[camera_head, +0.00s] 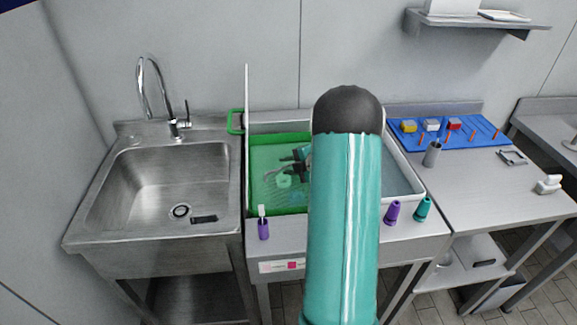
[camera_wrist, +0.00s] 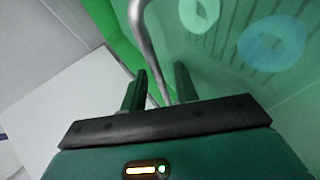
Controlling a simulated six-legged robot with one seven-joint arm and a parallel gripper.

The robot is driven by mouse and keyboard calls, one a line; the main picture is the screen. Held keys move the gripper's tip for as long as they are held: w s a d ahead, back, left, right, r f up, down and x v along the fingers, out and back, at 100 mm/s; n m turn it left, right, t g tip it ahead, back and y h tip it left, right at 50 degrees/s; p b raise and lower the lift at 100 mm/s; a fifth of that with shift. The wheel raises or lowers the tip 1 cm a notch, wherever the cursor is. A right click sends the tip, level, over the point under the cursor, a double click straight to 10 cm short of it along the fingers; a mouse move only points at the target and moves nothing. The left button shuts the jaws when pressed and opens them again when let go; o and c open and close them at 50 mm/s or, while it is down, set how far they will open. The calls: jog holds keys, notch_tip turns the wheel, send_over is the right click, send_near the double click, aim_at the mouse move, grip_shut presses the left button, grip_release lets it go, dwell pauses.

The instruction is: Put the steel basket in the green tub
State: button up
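The green tub (camera_head: 258,200) is set into the middle counter, left of centre in the head view; its green wall also shows in the wrist view (camera_wrist: 118,35). My gripper (camera_head: 284,161) is low over the tub, its fingers pointing left. In the wrist view the two fingers (camera_wrist: 160,85) stand apart, with a bent grey metal rod (camera_wrist: 147,40) passing between them. The rod looks like the steel basket's handle; I see gaps beside it and no clear grip. The basket's body cannot be made out. My arm hides the tub's right side.
A steel sink (camera_head: 165,185) is left; a white basin (camera_head: 400,172) and a blue pegboard (camera_head: 480,138) are right.

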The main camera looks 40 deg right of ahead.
jog(key=v, duration=1.2)
